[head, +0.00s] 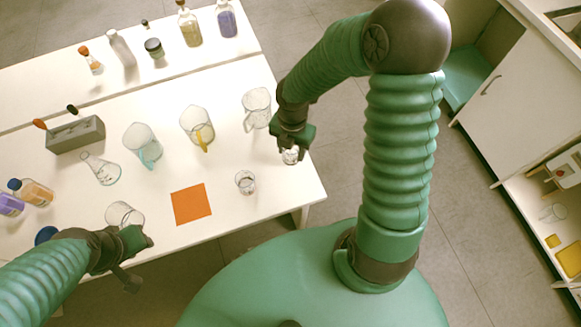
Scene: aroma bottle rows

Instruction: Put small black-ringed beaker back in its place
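A small clear glass beaker (290,156) shows just below the fingers of my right gripper (291,143), near the table's right edge. The gripper appears shut on it, and the fingers hide its upper part. Another small beaker (246,183) stands on the white table, left of and nearer than that gripper. The colour of the ring on either beaker is too small to tell for certain. My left gripper (136,243) is at the table's front left, just in front of a larger clear beaker (124,217). Whether it is open or shut is unclear.
An orange square (191,204) lies bare on the table (230,220). Beakers with a cyan handle (143,143), a yellow handle (197,126) and a clear one (257,107) stand behind. A flask (101,169), grey rack (75,135) and bottles (35,192) are left. More bottles line the raised back shelf.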

